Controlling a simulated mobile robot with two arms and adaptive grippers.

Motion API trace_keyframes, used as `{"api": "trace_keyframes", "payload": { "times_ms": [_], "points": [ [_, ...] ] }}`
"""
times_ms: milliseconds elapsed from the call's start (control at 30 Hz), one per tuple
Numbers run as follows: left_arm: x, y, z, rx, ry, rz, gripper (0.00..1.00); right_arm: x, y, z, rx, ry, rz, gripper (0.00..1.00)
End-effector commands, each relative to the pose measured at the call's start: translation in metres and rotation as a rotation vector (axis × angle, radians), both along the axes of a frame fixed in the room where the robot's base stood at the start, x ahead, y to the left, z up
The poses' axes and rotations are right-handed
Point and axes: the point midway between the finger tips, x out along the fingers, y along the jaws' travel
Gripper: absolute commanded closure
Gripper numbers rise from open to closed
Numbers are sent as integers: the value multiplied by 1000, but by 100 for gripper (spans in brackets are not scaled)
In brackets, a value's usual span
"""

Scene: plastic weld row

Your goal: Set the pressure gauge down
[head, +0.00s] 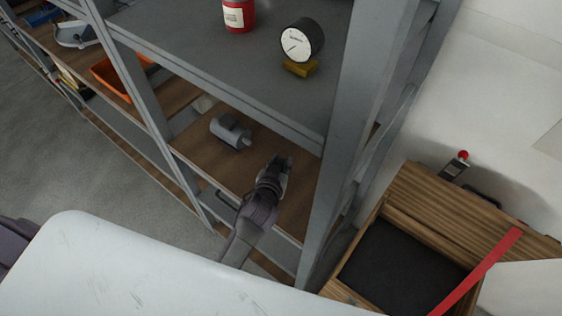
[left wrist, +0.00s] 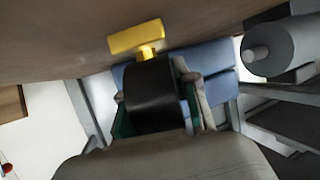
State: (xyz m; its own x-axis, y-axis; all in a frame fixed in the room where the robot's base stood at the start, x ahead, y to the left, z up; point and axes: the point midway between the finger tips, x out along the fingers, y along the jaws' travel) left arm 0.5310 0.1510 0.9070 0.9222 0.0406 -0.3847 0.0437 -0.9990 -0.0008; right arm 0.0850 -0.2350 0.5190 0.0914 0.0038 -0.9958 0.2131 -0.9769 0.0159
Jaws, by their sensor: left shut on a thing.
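My left gripper (head: 281,166) reaches over the lower wooden shelf board (head: 190,140) in the head view. In the left wrist view its fingers (left wrist: 158,98) are shut on the sides of a black round gauge body (left wrist: 154,88). That gauge's yellow brass foot (left wrist: 137,38) points at the brown board and lies close to it; I cannot tell whether it touches. In the head view the gripper hides this gauge. Another pressure gauge (head: 300,40), white-faced with a brass foot, stands upright on the grey upper shelf (head: 190,45). My right gripper is not in view.
A grey motor-like cylinder (head: 231,131) lies on the lower board, left of my gripper. A grey rack post (head: 345,150) stands close on the right. A red canister (head: 238,15) is on the upper shelf. A wooden box (head: 400,262) stands at the lower right.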

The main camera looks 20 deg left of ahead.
Motion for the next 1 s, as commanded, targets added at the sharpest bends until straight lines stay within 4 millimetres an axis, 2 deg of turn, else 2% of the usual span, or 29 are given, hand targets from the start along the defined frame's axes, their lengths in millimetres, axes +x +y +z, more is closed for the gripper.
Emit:
{"api": "trace_keyframes", "payload": {
  "times_ms": [400, 433, 567, 900, 1000],
  "points": [
    [1, 0, -6, -2, -3, 0, 100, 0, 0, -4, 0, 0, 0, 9],
    [0, 0, -5, -1, -2, -1, 66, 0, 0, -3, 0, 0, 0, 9],
    [0, 0, -5, -1, -1, -1, 45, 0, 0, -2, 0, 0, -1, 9],
    [0, 0, 0, 0, -2, -1, 45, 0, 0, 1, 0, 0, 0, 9],
    [-9, -1, 1, -1, -1, -1, 45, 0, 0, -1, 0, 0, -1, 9]
  ]
}}
